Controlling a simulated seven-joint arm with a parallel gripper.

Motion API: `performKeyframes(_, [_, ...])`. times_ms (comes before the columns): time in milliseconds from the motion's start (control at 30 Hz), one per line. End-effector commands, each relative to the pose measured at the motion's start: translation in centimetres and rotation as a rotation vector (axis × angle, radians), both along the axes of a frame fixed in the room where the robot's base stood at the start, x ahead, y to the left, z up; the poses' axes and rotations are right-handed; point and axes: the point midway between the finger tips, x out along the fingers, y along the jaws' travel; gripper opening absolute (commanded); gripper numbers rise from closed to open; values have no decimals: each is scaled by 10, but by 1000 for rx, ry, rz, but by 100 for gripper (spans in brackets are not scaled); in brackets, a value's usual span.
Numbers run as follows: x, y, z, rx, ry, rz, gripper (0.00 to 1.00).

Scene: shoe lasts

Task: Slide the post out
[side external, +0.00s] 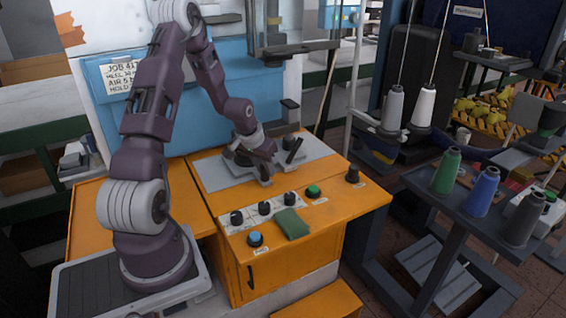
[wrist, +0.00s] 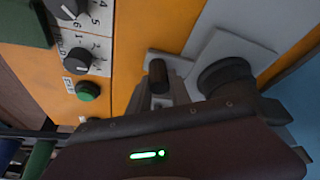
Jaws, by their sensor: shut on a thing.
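A short dark post (wrist: 158,73) stands at a grey bracket or fingers in the wrist view, close to a wider dark round piece (wrist: 226,76) on a light grey plate (wrist: 240,48). My gripper (wrist: 160,95) is shut on the post, with its dark hand filling the lower part of that view. In the side view my gripper (side external: 265,175) is low over the front edge of the grey plate on the orange machine top. The hand hides most of the post there, and I cannot tell how deep it sits.
Black knobs, a green button (side external: 313,191), a blue button (side external: 255,239) and a green cloth (side external: 292,223) lie in front of my gripper on the orange bench (side external: 365,194). A blue panel (side external: 195,95) stands behind. Thread cones (side external: 447,171) stand on a separate rack at right.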

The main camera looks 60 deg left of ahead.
Motion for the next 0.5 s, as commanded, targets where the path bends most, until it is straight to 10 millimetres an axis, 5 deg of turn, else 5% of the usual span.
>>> performKeyframes(200, [-56,2,0,7,0,6,0])
performKeyframes(500, [-76,1,0,2,-1,4,0])
